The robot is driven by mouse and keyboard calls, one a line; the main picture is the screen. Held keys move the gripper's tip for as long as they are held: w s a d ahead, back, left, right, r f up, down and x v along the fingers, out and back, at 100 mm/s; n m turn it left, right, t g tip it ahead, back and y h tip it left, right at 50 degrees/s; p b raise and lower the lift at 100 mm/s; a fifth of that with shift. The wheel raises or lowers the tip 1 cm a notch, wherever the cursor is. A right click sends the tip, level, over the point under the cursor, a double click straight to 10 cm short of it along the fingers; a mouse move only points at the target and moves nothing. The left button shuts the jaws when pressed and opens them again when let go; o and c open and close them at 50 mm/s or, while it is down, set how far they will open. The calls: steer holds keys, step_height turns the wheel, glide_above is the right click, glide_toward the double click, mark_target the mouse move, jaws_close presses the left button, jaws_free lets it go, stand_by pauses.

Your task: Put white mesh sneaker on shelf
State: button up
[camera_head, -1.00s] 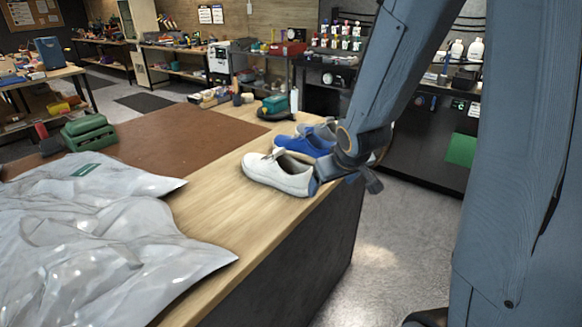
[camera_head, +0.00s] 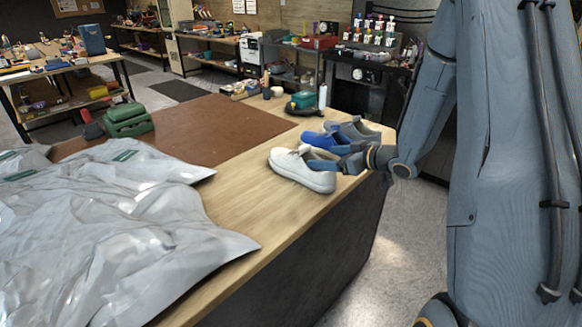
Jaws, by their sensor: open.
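The white mesh sneaker (camera_head: 302,173) sits upright on the wooden worktable (camera_head: 265,205), close to its right edge.
A crumpled silver-grey plastic sheet (camera_head: 110,235) covers the table's left front. A brown mat (camera_head: 190,125), a green case (camera_head: 128,120) and a teal tool (camera_head: 303,101) lie farther back. Grey floor is open to the right of the table.

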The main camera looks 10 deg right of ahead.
mark_target(306, 157)
steer(key=shift+w+a+f+y, duration=0.1)
steer(key=shift+a+f+y, duration=0.1)
steer(key=shift+a, duration=0.2)
steer(key=shift+w+a+f+y, duration=0.1)
steer(key=shift+a+f+y, duration=0.1)
steer(key=shift+a, duration=0.15)
steer(key=p+x, duration=0.3)
steer(key=x, duration=0.3)
steer(key=shift+w+a, duration=0.15)
steer(key=shift+a, duration=0.05)
steer(key=shift+w+a+f+p, duration=0.1)
steer(key=shift+w+f+p, duration=0.05)
steer(key=shift+w+p, duration=0.15)
steer(key=c, duration=1.4)
steer(key=shift+c, duration=0.6)
steer(key=shift+r, duration=0.2)
